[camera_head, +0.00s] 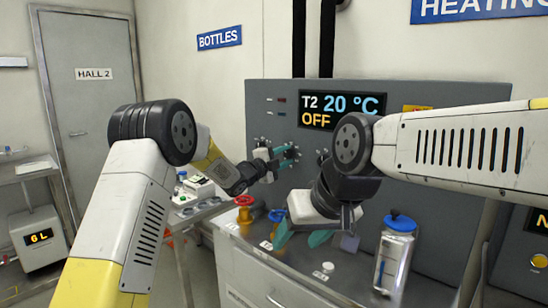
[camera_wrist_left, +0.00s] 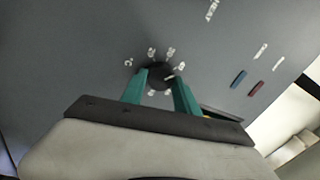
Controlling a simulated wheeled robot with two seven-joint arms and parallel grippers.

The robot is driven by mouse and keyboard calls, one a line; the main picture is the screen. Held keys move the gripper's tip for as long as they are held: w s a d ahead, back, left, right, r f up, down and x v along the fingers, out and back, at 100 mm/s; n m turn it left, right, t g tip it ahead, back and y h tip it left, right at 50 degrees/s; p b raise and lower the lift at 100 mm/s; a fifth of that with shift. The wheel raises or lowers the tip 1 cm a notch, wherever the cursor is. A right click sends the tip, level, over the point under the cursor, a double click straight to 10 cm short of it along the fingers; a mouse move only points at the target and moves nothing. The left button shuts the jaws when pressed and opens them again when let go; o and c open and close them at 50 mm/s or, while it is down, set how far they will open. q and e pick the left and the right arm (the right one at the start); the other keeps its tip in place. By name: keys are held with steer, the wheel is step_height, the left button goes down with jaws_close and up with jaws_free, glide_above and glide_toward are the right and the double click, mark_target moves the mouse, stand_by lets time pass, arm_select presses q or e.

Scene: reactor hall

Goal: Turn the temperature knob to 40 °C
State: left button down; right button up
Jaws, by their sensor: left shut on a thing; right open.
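The grey panel (camera_head: 395,130) carries a display (camera_head: 340,110) that reads "T2 20 °C" and "OFF". In the left wrist view, a dark round knob (camera_wrist_left: 158,76) with white marks around it sits between the teal fingers of my left gripper (camera_wrist_left: 160,88). That gripper is shut on the knob. In the head view my left gripper (camera_head: 287,156) is at the panel, left of and below the display, and hides most of the knob. My right gripper (camera_head: 303,238) is open and empty, pointing down above the counter.
A jar with a blue lid (camera_head: 394,256) stands on the counter, right of my right gripper. A small white disc (camera_head: 328,267) lies near the front. My right forearm covers part of the panel.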

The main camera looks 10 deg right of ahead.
arm_select(q)
steer(key=c, duration=0.9)
jaws_free()
steer(key=shift+v, duration=3.9)
